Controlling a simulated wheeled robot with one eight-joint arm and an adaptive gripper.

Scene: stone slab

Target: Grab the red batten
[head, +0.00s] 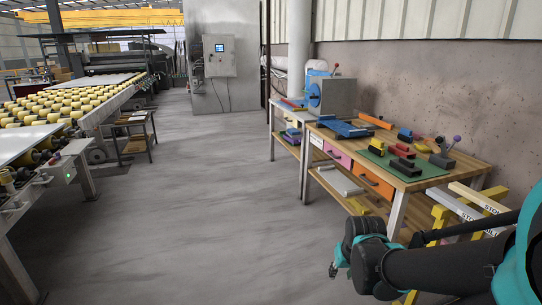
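No single red batten stands out clearly. A thin red strip (291,103) shows on the bench farther back. I cannot tell which is the batten. My gripper (334,271) hangs at the lower middle, in front of the workbench and well apart from these pieces. It is small and partly hidden by my wrist, so its opening is unclear.
A green mat (431,169) with dark blocks, a blue tool (345,129) and an orange bar (376,120) lie on the workbench. Yellow-and-white trestles (478,200) stand beside my arm. A roller conveyor (70,105) runs along the left. The middle floor is clear.

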